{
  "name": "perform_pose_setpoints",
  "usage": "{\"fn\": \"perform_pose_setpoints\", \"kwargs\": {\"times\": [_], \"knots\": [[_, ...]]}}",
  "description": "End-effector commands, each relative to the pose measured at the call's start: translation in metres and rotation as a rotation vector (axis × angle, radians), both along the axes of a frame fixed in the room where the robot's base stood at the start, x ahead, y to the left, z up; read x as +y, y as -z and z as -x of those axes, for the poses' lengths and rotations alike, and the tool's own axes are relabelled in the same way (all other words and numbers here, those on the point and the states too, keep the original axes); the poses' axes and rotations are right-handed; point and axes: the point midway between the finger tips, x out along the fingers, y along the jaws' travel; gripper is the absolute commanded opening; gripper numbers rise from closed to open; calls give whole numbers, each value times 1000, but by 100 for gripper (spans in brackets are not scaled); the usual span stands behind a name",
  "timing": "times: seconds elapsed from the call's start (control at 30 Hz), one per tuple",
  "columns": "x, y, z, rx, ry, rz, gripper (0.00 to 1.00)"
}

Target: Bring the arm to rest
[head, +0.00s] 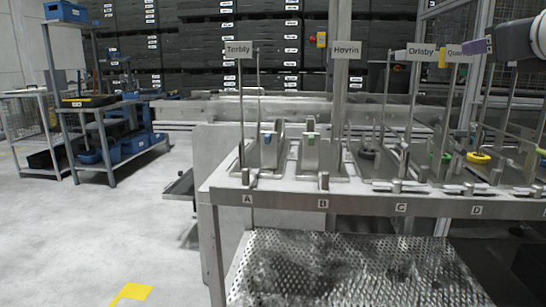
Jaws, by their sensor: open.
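My arm reaches in from the upper right edge, in front of the washer's right end. My gripper (480,46) shows only in part, as a dark end with a purple piece that overlaps the right side of a name sign. It is open and I see nothing held in it. It is high above the bench (270,200), clear of the lettered stations. The rest of the arm is cut off by the picture edge.
The bench has stations A to D with upright rods and signs such as Terbly (238,50) and Hovrin (347,50). A yellow ring (479,158) sits near D.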

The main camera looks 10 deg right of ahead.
Motion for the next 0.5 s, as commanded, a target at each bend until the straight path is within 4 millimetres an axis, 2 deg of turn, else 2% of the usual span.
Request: {"fn": "perform_pose_setpoints", "kwargs": {"times": [0.27,0.37,0.47,0.5], "knots": [[47,69,-15,217,-127,311,54],[72,105,-17,314,-210,481,54],[104,153,-15,426,-340,711,54],[120,176,-12,474,-410,829,54]]}}
